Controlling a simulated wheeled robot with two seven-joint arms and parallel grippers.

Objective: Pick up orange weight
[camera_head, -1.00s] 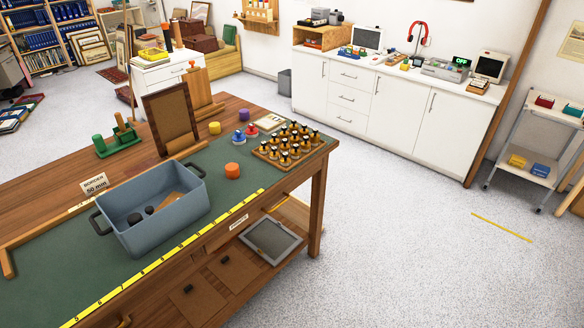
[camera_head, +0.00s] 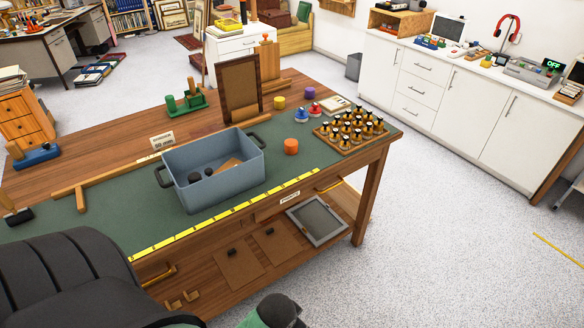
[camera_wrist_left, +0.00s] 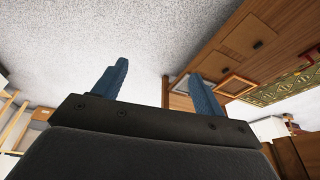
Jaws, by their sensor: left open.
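My right gripper is not in view.
The grey-blue bin (camera_head: 204,200) holds dark round items. A wooden rack of several bottles (camera_head: 350,145) stands right of the weight. A yellow weight (camera_head: 280,102), a purple weight (camera_head: 310,93), a blue piece (camera_head: 301,117) and a red piece (camera_head: 315,109) stand behind. A yellow tape (camera_head: 230,211) runs along the front edge.

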